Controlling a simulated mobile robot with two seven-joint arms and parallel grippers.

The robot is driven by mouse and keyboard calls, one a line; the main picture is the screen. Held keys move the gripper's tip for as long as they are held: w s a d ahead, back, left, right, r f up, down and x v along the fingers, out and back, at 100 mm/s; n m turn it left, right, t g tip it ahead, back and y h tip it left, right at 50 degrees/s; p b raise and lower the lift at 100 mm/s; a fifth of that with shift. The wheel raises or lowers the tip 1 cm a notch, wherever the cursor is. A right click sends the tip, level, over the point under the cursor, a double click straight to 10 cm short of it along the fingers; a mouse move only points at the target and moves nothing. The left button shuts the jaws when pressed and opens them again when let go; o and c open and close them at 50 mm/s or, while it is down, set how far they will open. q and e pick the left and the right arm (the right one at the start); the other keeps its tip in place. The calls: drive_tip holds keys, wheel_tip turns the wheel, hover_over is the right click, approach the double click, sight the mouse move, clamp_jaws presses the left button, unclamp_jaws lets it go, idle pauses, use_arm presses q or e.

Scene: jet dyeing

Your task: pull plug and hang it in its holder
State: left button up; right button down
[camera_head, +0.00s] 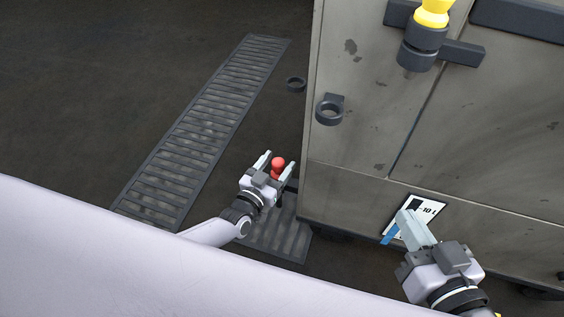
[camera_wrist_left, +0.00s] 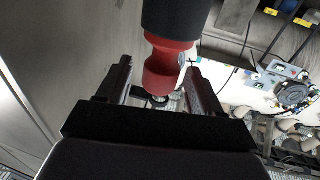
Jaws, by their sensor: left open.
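A red plug (camera_head: 278,165) with a rounded head is low beside the left edge of the grey machine. In the left wrist view the red plug (camera_wrist_left: 168,68) has a dark cylindrical part behind it. My left gripper (camera_head: 277,163) is open, with one finger on each side of the plug. In the left wrist view a gap shows between the plug and the fingers. A dark ring holder (camera_head: 330,113) sticks out from the machine's upper left edge and looks empty. My right gripper (camera_head: 413,228) is shut in front of the machine's lower panel.
The grey machine (camera_head: 360,85) fills the right side. A yellow part (camera_head: 433,12) stands in a dark mount (camera_head: 421,45) at the top. A white label (camera_head: 428,212) is partly behind my right gripper. A floor grating (camera_head: 205,125) runs left of the machine, with clear floor around it.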

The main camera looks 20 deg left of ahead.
use_arm(q)
drive_tip(key=shift+w+d, duration=0.1)
drive_tip(key=shift+w, duration=0.3)
drive_tip(key=shift+s, duration=0.1)
drive_tip(key=c, duration=1.1)
use_arm(e)
drive_tip(key=shift+w, duration=0.25)
use_arm(q)
drive_tip(key=shift+r, duration=0.15)
use_arm(e)
drive_tip(key=shift+r, duration=0.15)
